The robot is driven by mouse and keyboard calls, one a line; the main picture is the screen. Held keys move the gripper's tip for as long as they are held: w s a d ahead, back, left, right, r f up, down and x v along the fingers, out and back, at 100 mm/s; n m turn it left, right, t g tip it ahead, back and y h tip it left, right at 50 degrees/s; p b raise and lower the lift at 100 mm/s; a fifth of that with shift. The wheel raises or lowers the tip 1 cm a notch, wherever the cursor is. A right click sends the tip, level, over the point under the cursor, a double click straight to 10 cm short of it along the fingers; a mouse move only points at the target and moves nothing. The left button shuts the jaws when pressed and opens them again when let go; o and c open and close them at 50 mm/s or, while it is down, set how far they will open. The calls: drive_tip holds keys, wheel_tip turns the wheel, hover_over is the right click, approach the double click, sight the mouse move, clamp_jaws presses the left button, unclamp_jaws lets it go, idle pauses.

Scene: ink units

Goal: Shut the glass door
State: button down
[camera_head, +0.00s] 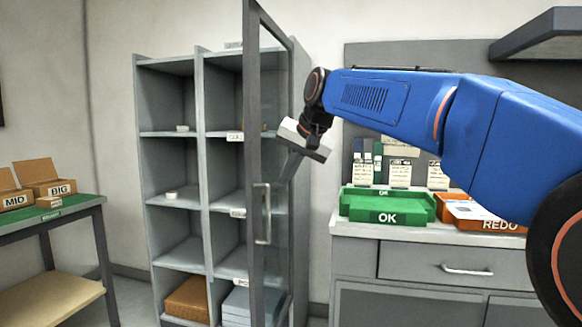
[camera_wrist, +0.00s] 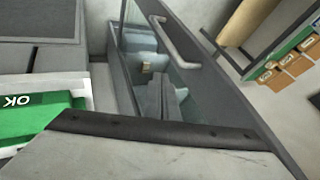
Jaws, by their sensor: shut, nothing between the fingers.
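The glass door (camera_head: 254,120) of the grey shelf unit stands open, swung out toward me, with a tall dark frame. Its bar handle (camera_head: 264,214) is on the near frame upright; the handle also shows in the wrist view (camera_wrist: 176,42). My gripper (camera_head: 287,178) is shut and empty, at the right side of the door, above handle height, its fingers tilted down and left. In the wrist view my shut fingers (camera_wrist: 163,102) lie close against the view of the glass. I cannot tell whether they touch it.
The shelf unit (camera_head: 203,150) holds a brown box and grey-blue stacks at the bottom. A green OK tray (camera_head: 388,217) and an orange REDO tray (camera_head: 490,224) sit on the right counter. A green-topped table (camera_head: 70,212) with boxes stands left. The space left of the door is clear.

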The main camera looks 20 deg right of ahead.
drive_tip(key=w+a+f, duration=0.3)
drive_tip(key=w, duration=0.1)
drive_tip(key=shift+w+a, duration=0.25)
drive_tip(key=shift+a, duration=0.15)
drive_tip(key=shift+a, duration=0.1)
